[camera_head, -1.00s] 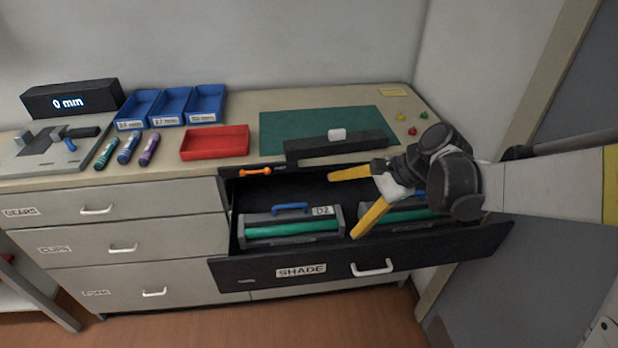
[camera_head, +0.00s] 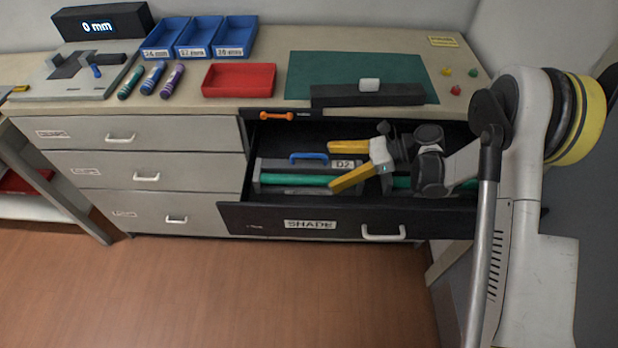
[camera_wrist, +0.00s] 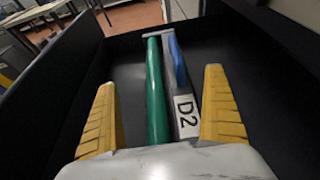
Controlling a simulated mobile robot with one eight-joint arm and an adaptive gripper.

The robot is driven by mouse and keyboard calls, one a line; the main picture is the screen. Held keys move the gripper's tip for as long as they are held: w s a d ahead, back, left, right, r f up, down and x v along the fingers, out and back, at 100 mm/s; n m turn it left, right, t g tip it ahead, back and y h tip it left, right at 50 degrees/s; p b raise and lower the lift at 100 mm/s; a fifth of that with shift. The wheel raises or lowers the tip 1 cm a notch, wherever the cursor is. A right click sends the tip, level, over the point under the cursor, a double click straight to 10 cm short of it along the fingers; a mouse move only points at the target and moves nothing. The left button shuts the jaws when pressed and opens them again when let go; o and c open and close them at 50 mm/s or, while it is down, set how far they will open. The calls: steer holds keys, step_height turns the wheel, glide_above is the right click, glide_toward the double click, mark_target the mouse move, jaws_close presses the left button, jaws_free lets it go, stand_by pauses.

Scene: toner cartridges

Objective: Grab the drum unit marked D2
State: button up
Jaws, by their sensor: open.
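The drum unit marked D2 (camera_head: 296,178) lies in the left part of the open drawer marked SHADE (camera_head: 262,218). It has a grey body, a green roller, a blue handle and a white D2 label. In the wrist view the drum unit (camera_wrist: 156,95) runs away from me between my fingers, its label near and its handle farther off. My gripper (camera_head: 330,165) has yellow fingers, open and empty, at the right end of the unit. In the wrist view my gripper (camera_wrist: 165,110) has one finger on each side of it, with gaps. A second green-rolled unit (camera_head: 402,183) is mostly hidden behind my gripper.
The drawer's front panel and dark side walls surround the units. A black bar (camera_head: 350,96) with a white block lies on the counter above the drawer. A red tray (camera_head: 238,80), blue bins (camera_head: 197,40) and an orange-handled item (camera_head: 277,116) are left of it.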

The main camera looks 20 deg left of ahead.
mark_target(309, 170)
steer(key=b+x, duration=0.1)
steer(key=x, duration=0.2)
steer(key=b+x, duration=0.2)
steer(key=x, duration=0.1)
steer(key=shift+w, duration=0.2)
steer(key=shift+r, duration=0.1)
steer(key=c, duration=1.5)
